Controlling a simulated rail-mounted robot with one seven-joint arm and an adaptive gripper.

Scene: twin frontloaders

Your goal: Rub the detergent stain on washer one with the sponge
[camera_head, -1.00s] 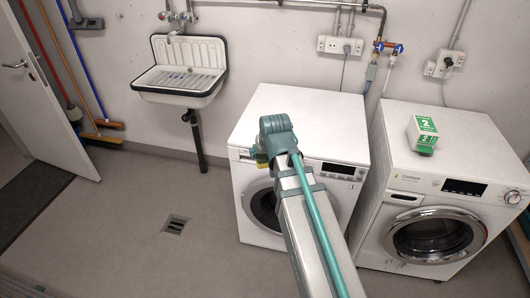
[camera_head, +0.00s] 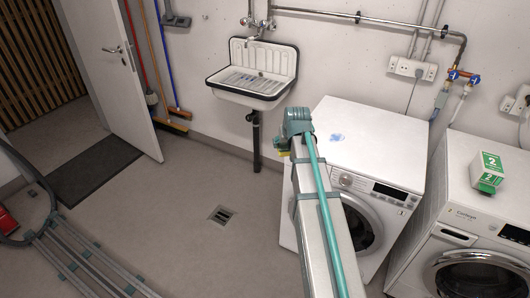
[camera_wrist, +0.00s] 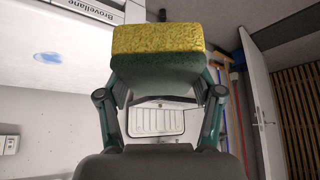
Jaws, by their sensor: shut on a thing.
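Washer one (camera_head: 375,150) is the white left-hand frontloader, its top bearing a small blue detergent stain (camera_head: 337,138) near the left side. The stain also shows at the left of the wrist view (camera_wrist: 47,57), near the "Brovellane" label. My gripper (camera_head: 297,122) is at the left edge of washer one in the head view, to the left of the stain and apart from it. In the wrist view, my gripper (camera_wrist: 158,82) is shut on a sponge (camera_wrist: 158,42), yellow on one face and dark green on the other. Only a sliver of yellow shows in the head view.
A sink (camera_head: 252,75) hangs on the back wall. Pipes (camera_head: 380,25) run above washer one. A floor drain (camera_head: 222,215) lies in open floor at left.

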